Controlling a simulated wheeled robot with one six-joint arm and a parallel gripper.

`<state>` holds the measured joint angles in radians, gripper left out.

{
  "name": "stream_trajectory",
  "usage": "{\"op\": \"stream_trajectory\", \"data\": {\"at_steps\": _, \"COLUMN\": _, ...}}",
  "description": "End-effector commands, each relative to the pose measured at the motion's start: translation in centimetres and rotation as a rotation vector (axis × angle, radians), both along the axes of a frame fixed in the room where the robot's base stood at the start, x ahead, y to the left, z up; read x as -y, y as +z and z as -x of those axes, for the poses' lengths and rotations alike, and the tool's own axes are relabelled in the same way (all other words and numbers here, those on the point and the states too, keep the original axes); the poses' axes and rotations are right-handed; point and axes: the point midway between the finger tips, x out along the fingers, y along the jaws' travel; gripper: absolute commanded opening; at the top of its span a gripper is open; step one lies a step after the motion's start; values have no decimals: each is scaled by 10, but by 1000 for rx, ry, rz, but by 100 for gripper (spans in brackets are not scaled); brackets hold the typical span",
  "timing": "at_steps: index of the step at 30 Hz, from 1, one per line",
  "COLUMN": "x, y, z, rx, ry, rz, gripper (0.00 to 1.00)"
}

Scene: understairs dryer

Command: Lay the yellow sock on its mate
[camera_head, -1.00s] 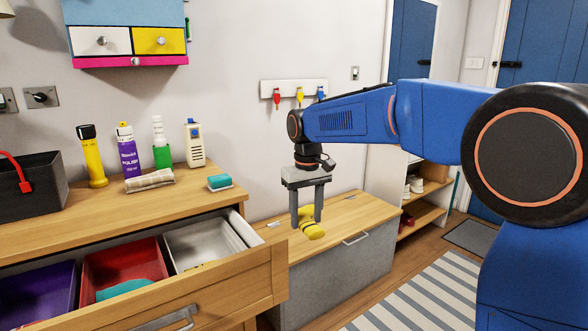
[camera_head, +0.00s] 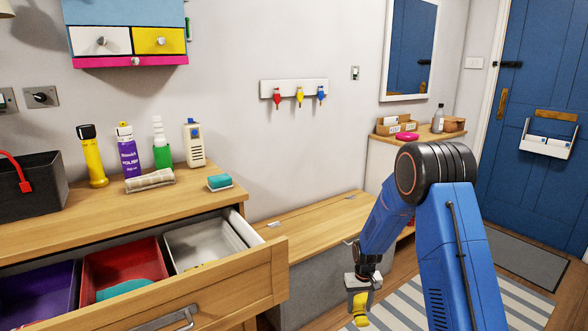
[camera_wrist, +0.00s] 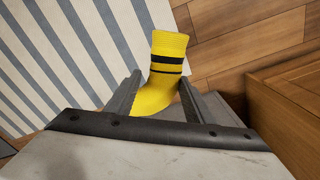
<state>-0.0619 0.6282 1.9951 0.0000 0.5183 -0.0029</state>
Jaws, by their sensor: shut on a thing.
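The yellow sock (camera_head: 360,310) with dark bands hangs from my gripper (camera_head: 361,292), low in front of the bench. In the wrist view the sock (camera_wrist: 163,70) is pinched between the two fingers of my gripper (camera_wrist: 158,88), its ribbed cuff pointing away. A small yellow patch (camera_head: 197,266) shows inside the white bin (camera_head: 205,238) of the open drawer. Most of it is hidden behind the drawer front, so I cannot tell whether it is the mate.
The open drawer (camera_head: 215,291) also holds a red bin (camera_head: 120,264) with a teal item and a purple bin (camera_head: 40,297). A wooden-topped bench (camera_head: 315,225) stands behind my gripper. A striped rug (camera_head: 400,312) covers the floor.

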Motion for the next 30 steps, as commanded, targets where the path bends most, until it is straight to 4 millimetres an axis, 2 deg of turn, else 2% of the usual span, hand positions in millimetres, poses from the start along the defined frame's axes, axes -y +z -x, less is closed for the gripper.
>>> {"op": "stream_trajectory", "data": {"at_steps": 1, "x": 11, "y": -17, "z": 6, "rx": -6, "ry": -17, "rz": 0, "gripper": 23}}
{"op": "stream_trajectory", "data": {"at_steps": 3, "x": 22, "y": -35, "z": 12, "rx": -5, "ry": -35, "rz": 0, "gripper": 23}}
{"op": "stream_trajectory", "data": {"at_steps": 6, "x": 33, "y": -53, "z": 18, "rx": -3, "ry": -52, "rz": 0, "gripper": 23}}
{"op": "stream_trajectory", "data": {"at_steps": 9, "x": 39, "y": -63, "z": 21, "rx": -1, "ry": -62, "rz": 0, "gripper": 23}}
{"op": "stream_trajectory", "data": {"at_steps": 30, "x": 40, "y": -66, "z": 23, "rx": 0, "ry": -65, "rz": 0, "gripper": 23}}
